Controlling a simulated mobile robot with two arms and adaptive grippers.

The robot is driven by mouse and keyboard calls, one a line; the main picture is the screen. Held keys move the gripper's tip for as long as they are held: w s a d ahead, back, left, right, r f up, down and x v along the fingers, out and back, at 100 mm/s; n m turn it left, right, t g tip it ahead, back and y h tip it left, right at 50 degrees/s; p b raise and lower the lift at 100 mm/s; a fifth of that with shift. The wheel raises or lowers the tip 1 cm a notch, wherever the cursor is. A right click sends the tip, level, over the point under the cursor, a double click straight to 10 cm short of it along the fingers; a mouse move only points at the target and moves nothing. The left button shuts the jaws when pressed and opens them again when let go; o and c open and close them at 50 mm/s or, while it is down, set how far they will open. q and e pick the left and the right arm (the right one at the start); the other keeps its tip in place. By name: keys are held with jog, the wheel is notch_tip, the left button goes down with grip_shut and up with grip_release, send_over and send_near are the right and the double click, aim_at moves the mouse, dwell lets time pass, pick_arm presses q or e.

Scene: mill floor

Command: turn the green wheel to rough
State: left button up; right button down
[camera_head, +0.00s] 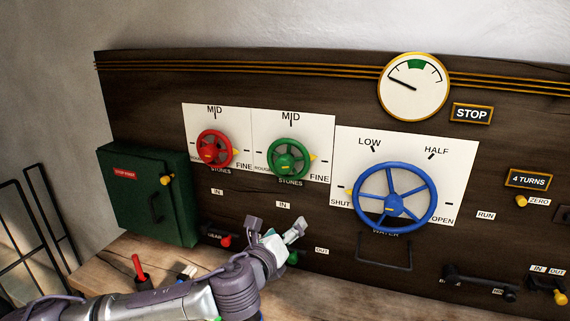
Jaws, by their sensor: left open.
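The green wheel (288,160) is mounted on a white plate (321,135) on the dark panel, marked ROUGH at left, MID at top and FINE at right. Its yellow pointer sticks out to the right, towards the FINE side. My left gripper (275,231) is open and empty, below the green wheel and apart from it, in front of the lower panel. It partly covers the levers and labels there. My right gripper is not seen clearly anywhere in the view.
A red wheel (214,149) sits close left of the green one, and a larger blue wheel (393,197) to the right. A green box (150,196) stands out at the left. Small levers, including a red-knobbed one (226,241), lie below the wheels. A wooden ledge (340,292) runs below.

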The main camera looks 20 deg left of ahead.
aim_at(282, 167)
pick_arm(q)
jog(key=w+a+r+m+t, duration=0.2)
jog(key=w+a+r+m, duration=0.2)
jog(key=a+r+m, duration=0.3)
jog(key=shift+n, duration=0.7)
jog(key=w+p, duration=0.1)
jog(key=w, duration=0.3)
jog(key=w+d+p, duration=0.1)
jog(key=w, duration=0.3)
jog(key=w+p, duration=0.1)
jog(key=w, duration=0.3)
jog(key=shift+w+d+r+p, duration=0.2)
jog(key=shift+d+r+p, duration=0.05)
jog(key=shift+r+p, duration=0.05)
jog(key=shift+w+f, duration=0.1)
jog(key=shift+w, duration=0.6)
jog(key=c, duration=1.2)
jog(key=shift+o, duration=0.2)
